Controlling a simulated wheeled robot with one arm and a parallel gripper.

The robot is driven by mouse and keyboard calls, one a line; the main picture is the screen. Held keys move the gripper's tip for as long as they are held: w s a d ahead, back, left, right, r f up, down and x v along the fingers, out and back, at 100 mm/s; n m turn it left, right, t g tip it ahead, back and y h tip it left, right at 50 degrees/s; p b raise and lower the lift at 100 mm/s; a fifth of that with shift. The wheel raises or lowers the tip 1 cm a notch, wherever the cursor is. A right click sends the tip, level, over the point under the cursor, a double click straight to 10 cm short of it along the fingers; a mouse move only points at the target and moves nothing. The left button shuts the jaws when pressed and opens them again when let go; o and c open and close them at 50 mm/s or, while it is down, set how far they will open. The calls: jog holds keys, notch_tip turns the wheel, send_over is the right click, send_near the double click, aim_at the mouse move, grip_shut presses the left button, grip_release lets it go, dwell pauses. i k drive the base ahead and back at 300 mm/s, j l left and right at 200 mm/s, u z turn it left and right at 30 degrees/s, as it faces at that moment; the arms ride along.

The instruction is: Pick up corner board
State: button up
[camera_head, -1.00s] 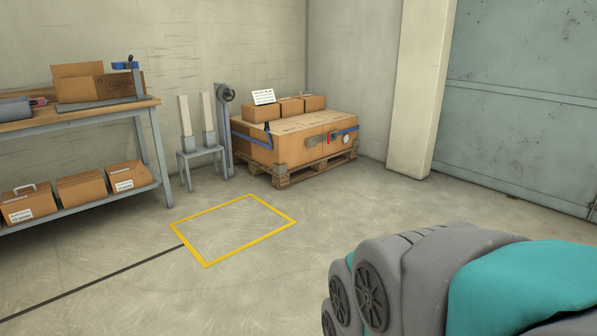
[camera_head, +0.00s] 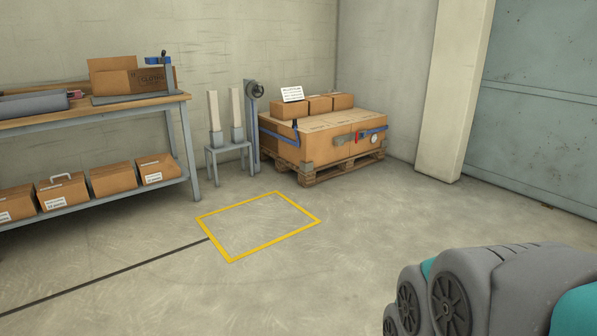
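Two tall pale boards, which look like the corner boards, stand upright side by side on a small grey stand by the back wall: a left board (camera_head: 213,112) and a right board (camera_head: 235,108). Each has a grey block at its foot. The grey stand (camera_head: 229,147) is left of a loaded pallet. My gripper is not in view. Only a grey and teal part of my own arm shows at the lower right, well apart from the boards.
A workbench (camera_head: 130,101) with boxes on its lower shelf stands at the left. A strapped carton load (camera_head: 322,129) sits on a wooden pallet (camera_head: 336,173). A yellow floor rectangle (camera_head: 304,211) is empty. The floor in front of the stand is clear.

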aim_at(211, 96)
jog(key=i+j+u, duration=0.25)
jog(key=i, duration=0.25)
jog(key=i+u, duration=0.2)
jog(key=i, duration=0.25)
jog(key=i+u, duration=0.15)
jog(key=i, duration=2.05)
